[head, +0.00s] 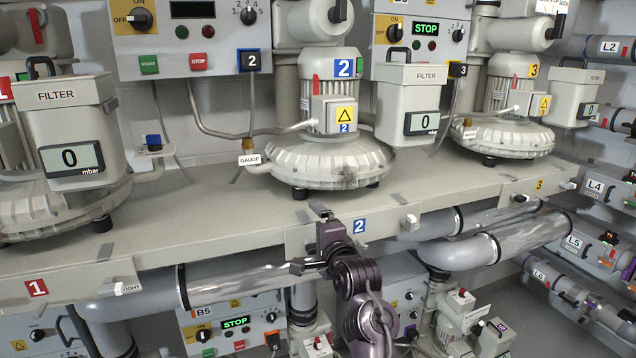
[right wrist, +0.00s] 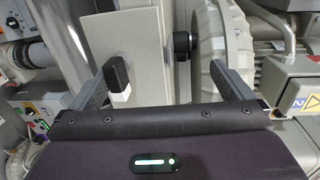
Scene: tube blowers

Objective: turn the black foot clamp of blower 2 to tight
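Blower 2 (head: 330,158) is a pale ribbed unit standing on the bench. The black foot clamp (right wrist: 117,72) shows in the right wrist view as a small black block with a white part at one end, on the pale bench front. In the head view it is small and partly hidden by my right gripper. My right gripper (head: 327,225) is at the bench's front edge, left of the blue 2 label. Its fingers are apart, with the clamp between them, nearer the left finger in the wrist view; neither finger clearly touches it. My left gripper is not in view.
Silver pipes (head: 235,280) run below the bench. Blower 3 (head: 505,130) stands to the right. A filter box (head: 68,130) stands at the left.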

